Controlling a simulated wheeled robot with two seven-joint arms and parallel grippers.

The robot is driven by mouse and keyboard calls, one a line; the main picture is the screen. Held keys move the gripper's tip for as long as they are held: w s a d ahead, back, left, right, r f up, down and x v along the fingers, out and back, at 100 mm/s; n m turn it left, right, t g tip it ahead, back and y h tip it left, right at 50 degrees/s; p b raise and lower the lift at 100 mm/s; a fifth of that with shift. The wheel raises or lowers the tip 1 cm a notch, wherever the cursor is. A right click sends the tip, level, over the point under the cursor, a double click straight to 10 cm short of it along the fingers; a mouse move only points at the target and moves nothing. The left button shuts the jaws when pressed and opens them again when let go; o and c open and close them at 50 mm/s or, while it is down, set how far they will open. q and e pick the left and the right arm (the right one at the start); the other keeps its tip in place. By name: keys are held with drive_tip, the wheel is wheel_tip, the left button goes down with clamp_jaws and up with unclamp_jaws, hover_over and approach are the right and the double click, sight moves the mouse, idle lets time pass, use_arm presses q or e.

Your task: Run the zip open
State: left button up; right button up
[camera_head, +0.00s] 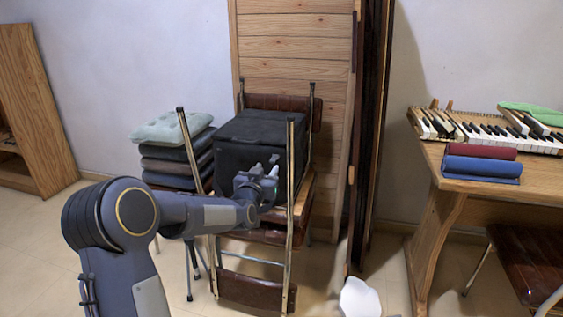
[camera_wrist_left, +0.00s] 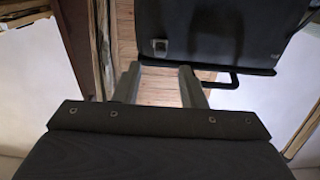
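A black, box-shaped soft case (camera_head: 262,135) sits on stacked folding chairs in the middle of the head view. The dark case (camera_wrist_left: 215,35) also fills the top of the left wrist view, with a small metallic fitting (camera_wrist_left: 160,46) near its lower left edge. I cannot tell whether this fitting is the zip pull, and no zip line can be made out. My left gripper (camera_head: 268,176) is in front of the case's lower right part. In the wrist view its two fingers (camera_wrist_left: 160,88) are apart, with only wood seen between them.
Chrome chair legs (camera_head: 290,215) stand upright close beside my left arm. Stacked cushions (camera_head: 175,150) are to the left, and a wooden panel (camera_head: 290,50) is behind. A table (camera_head: 530,188) with piano keys (camera_head: 490,132) and rolled cloths (camera_head: 482,160) stands at the right.

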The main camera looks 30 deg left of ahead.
sight(272, 161)
use_arm(q)
drive_tip(key=x, duration=0.5)
drive_tip(key=shift+w, duration=0.2)
clamp_jaws()
